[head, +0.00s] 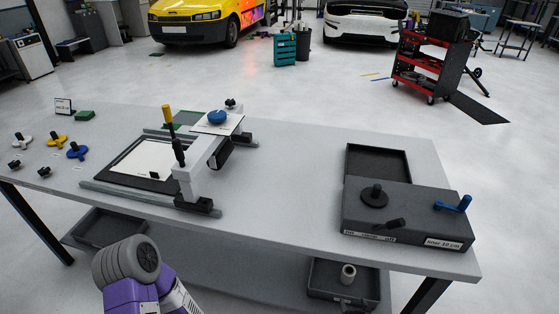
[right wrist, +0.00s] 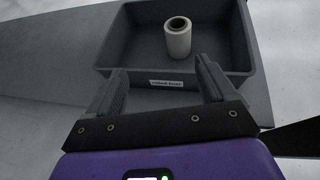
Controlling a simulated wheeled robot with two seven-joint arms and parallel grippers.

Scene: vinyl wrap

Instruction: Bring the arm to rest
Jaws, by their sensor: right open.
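My right gripper (right wrist: 160,72) shows in the right wrist view with its two dark fingers spread apart and nothing between them. It points at a dark open tray (right wrist: 112,60) with a white label on its near wall. A white roll with a dark hollow core (right wrist: 178,42) stands upright in that tray, beyond the fingertips and apart from them. In the head view the roll (head: 348,274) stands in the tray (head: 322,292) below the table's front edge. A purple and grey link of my own arm shows at the lower left there. My left gripper is not in view.
The grey table (head: 290,185) carries a white-and-dark frame device (head: 187,180) with a yellow-handled tool (head: 168,118), and a dark box (head: 400,205) with a blue handle. Several knobs sit at the left. Another low tray (head: 105,225) lies under the table. The table's middle is clear.

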